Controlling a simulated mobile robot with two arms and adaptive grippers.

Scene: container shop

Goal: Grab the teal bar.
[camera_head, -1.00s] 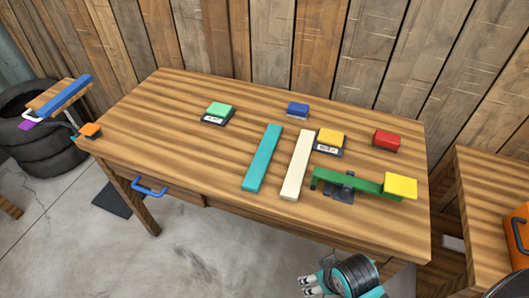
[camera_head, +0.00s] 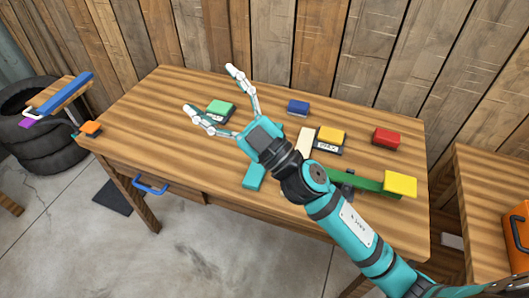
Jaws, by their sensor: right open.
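The teal bar (camera_head: 254,178) lies on the wooden table. Only its near end shows; my right gripper and wrist hide the rest. My right gripper (camera_head: 210,92) is open and empty, with its fingers spread toward the back left over the table. Its fingertips are near the green block and beyond the visible end of the bar in the picture. I cannot tell its height above the table. My left gripper is not in view.
A cream bar (camera_head: 304,141) lies partly hidden behind my right arm. Around it are a green block (camera_head: 220,107), blue block (camera_head: 298,107), yellow block (camera_head: 331,135), red block (camera_head: 387,139) and a green beam (camera_head: 352,178) with a yellow block (camera_head: 400,184). The table's left part is clear.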

